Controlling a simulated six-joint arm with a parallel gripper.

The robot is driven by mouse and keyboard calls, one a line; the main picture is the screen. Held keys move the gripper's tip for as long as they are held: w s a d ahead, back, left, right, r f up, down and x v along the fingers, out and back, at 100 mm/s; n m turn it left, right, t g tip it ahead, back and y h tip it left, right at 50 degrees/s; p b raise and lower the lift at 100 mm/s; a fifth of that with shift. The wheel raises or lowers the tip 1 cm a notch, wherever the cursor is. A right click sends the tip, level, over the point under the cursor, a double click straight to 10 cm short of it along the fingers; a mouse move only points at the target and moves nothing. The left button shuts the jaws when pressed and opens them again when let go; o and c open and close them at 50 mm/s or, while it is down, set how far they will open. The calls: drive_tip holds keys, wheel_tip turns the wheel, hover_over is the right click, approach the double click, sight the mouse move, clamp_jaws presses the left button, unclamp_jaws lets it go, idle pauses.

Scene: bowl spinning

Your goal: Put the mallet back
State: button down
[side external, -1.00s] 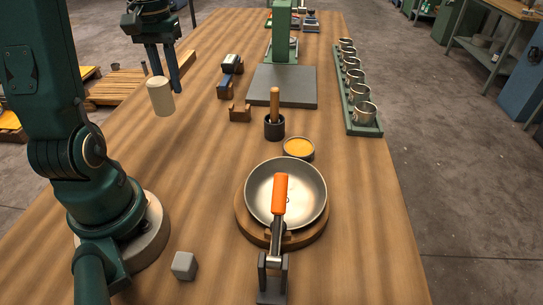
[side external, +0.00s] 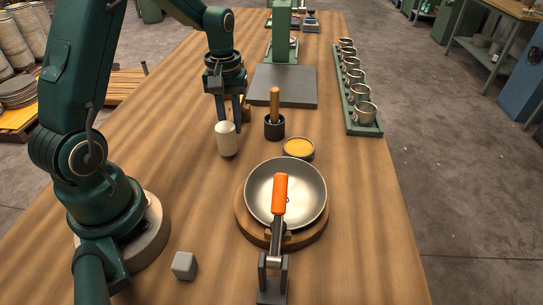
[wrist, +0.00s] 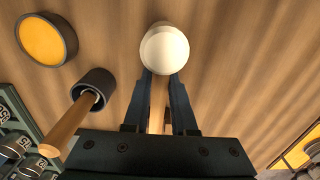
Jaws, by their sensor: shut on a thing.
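The mallet's pale cream head (side external: 227,140) hangs below my gripper (side external: 229,119), in the air over the left-middle of the table. In the wrist view the rounded head (wrist: 164,50) is just beyond the fingertips (wrist: 161,76). A strip of wood, seemingly its handle (wrist: 157,106), shows between the fingers. My gripper is shut on the mallet. A small wooden cradle (side external: 246,113) is mostly hidden behind the fingers in the side view. I cannot tell the gap between the head and the table.
A dark cup with a wooden-handled tool (side external: 275,127) stands just right of the mallet, beside a pot of yellow paste (side external: 299,148). A metal bowl (side external: 259,196) sits on a round wooden base in front. A rack of metal cups (side external: 362,124) lines the right edge.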

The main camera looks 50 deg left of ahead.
drive_tip(key=shift+f, duration=0.4)
drive_tip(key=shift+f, duration=0.1)
drive_tip(key=c, duration=0.7)
unclamp_jaws()
wheel_tip(320, 180, up, 11)
drive_tip(key=s+d+m+t, duration=0.2)
drive_tip(key=s+d+m, duration=0.1)
drive_tip(key=s+d, duration=0.1)
drive_tip(key=s+d+r+m+t, duration=0.1)
drive_tip(key=s+d+m, duration=0.2)
drive_tip(key=s+d, duration=0.1)
drive_tip(key=s+d+r+m+t, duration=0.1)
drive_tip(key=s+d+m+t, duration=0.1)
drive_tip(key=s+d+m, duration=0.1)
drive_tip(key=shift+s+d+r+t, duration=0.15)
drive_tip(key=shift+s+d, duration=0.2)
drive_tip(key=shift+d, duration=0.35)
drive_tip(key=shift+s+d+r+t, duration=0.15)
drive_tip(key=shift+s+d, duration=0.15)
drive_tip(key=shift+d, duration=0.4)
